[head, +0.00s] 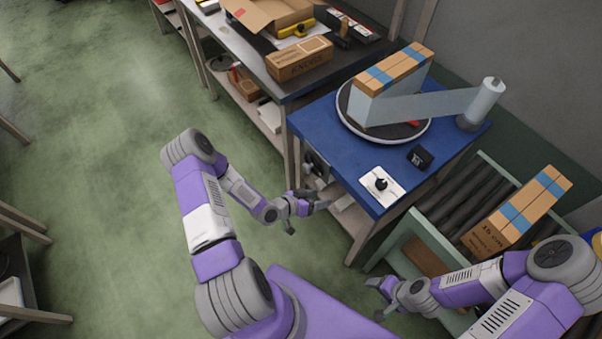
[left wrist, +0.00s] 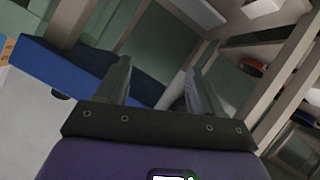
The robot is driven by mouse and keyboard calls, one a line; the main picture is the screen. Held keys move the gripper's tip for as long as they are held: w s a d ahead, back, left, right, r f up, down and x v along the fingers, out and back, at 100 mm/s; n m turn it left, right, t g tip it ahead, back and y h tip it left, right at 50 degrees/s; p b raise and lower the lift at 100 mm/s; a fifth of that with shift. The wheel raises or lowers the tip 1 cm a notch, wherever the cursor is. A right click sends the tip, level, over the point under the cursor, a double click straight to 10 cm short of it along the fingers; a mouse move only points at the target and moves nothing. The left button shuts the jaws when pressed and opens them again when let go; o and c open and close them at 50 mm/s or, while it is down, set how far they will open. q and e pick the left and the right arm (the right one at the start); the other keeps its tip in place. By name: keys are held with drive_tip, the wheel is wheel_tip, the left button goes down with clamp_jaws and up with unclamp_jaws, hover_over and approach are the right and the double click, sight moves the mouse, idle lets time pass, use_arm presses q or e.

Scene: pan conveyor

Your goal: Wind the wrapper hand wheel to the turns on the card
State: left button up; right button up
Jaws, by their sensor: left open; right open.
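A white plate with a black knob (head: 380,184) lies on the near corner of the blue wrapper table (head: 312,118). A small black block with pale markings (head: 421,157) stands behind it; I cannot read it. A dark fitting (head: 316,165) shows on the table's front side, partly hidden; I cannot tell if it is the hand wheel. My left gripper (head: 306,213) is open and empty, below and in front of the table edge. Its spread fingers also show in the left wrist view (left wrist: 158,85). My right gripper (head: 378,298) is open and empty, left of the roller conveyor.
A turntable (head: 345,110) carries a taped carton (head: 405,68) with film running to a roll (head: 485,100). Another carton (head: 515,210) sits on the roller conveyor (head: 402,232). A packing bench (head: 262,68) stands behind left.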

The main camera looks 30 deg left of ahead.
sight(305, 170)
use_arm(q)
drive_tip(key=s+a+r+m+t+b, duration=0.1)
drive_tip(key=s+a+r+m+t, duration=0.15)
drive_tip(key=a+t, duration=0.65)
drive_tip(key=w+g, duration=0.1)
drive_tip(key=w, duration=0.1)
drive_tip(key=w+g, duration=0.1)
drive_tip(key=w, duration=0.1)
drive_tip(key=w+m+g+b, duration=0.1)
drive_tip(key=w, duration=0.2)
drive_tip(key=shift+a+r, duration=0.1)
drive_tip(key=shift+r, duration=0.25)
drive_tip(key=shift+c, duration=0.4)
drive_tip(key=c, duration=1)
drive_tip(key=shift+o, duration=0.2)
drive_tip(key=shift+f+m+h+b, duration=0.1)
drive_tip(key=shift+m+h+b, duration=0.2)
drive_tip(key=shift+m+b, duration=0.6)
drive_tip(key=shift+s+m, duration=0.1)
drive_tip(key=shift+m, duration=1.45)
